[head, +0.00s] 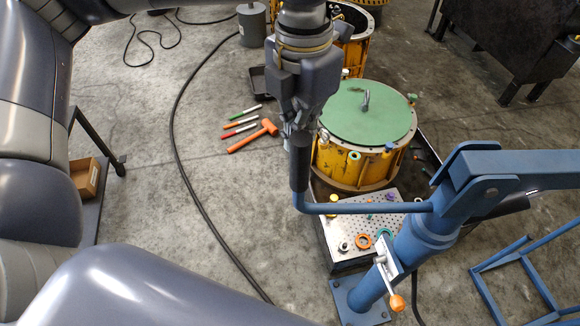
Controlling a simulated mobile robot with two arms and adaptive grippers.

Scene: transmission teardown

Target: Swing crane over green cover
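The green cover (350,118) lies flat on a round yellow housing (350,171), with a grey lifting eye (366,100) standing on it. The blue crane (430,235) stands on a post at the lower right, its boom (530,168) reaching out to the right edge, away from the cover. A blue bar runs left from the post to an upright dark handle (299,170). My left gripper (291,132) points down at the handle's top and appears shut on it; the fingertips are partly hidden. My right gripper is not in view. The boom's end and hook are out of view.
A perforated tray (345,228) with small parts sits in front of the housing. An orange mallet (252,136) and several tools lie on the floor. A black cable (180,145) crosses the floor. A blue frame (535,275) is at the lower right. A dark bench (515,45) stands behind.

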